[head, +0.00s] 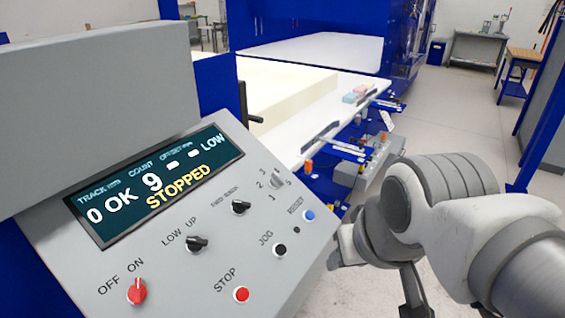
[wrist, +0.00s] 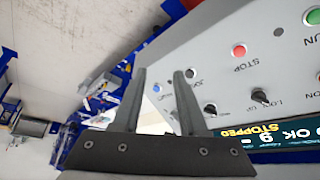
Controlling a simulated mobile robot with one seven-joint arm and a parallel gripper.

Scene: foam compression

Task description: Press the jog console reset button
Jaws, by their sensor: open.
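The jog console (head: 200,225) is a sloped grey panel on the left in the head view. Its reset button (head: 308,215) is small, round and blue, near the panel's right edge. In the wrist view, which is turned around, the blue button (wrist: 157,88) shows between the two fingers. My gripper (wrist: 159,72) is open and empty, with its dark fingers apart. The fingertips lie in front of the panel's edge in that picture; I see no contact with the button.
A black jog button (head: 279,249) and a red stop button (head: 241,294) sit near the reset button. The screen (head: 155,186) reads STOPPED. Several knobs are on the panel. Behind is a white conveyor table (head: 322,118) with a foam block (head: 290,88). Open floor (head: 455,115) lies right.

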